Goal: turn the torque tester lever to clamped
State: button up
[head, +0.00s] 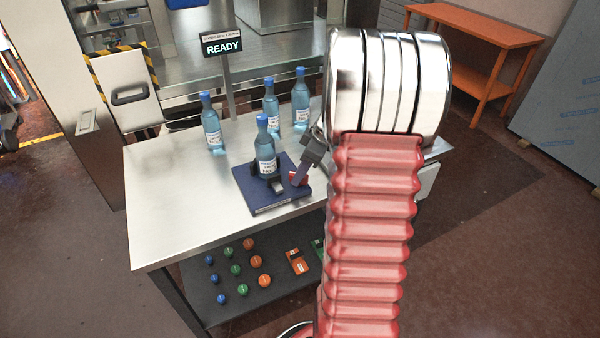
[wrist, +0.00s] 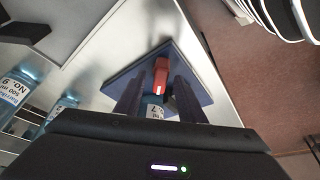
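The torque tester has a dark blue base (head: 260,202) on the steel table, and a blue bottle (head: 265,152) stands upright on it between dark jaws. Its red lever (head: 305,182) is at the base's right side, partly hidden by my gripper (head: 300,172). In the wrist view, my gripper (wrist: 158,88) has its two dark fingers apart. The red lever (wrist: 161,70) shows between the fingertips with a gap on each side. I cannot tell whether a finger touches it. The blue base (wrist: 125,82) lies behind.
Several more bottles (head: 211,125) stand behind the tester, near a sign reading READY (head: 221,46). Coloured round caps (head: 235,269) and orange pieces (head: 298,262) lie on the lower shelf. The table's left part (head: 165,190) is clear. An orange bench (head: 480,35) stands at the back right.

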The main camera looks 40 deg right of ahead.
jog(key=shift+w+f, duration=0.1)
jog(key=shift+f, duration=0.2)
jog(key=shift+c, duration=0.4)
grip_shut()
jog(key=shift+a, duration=0.15)
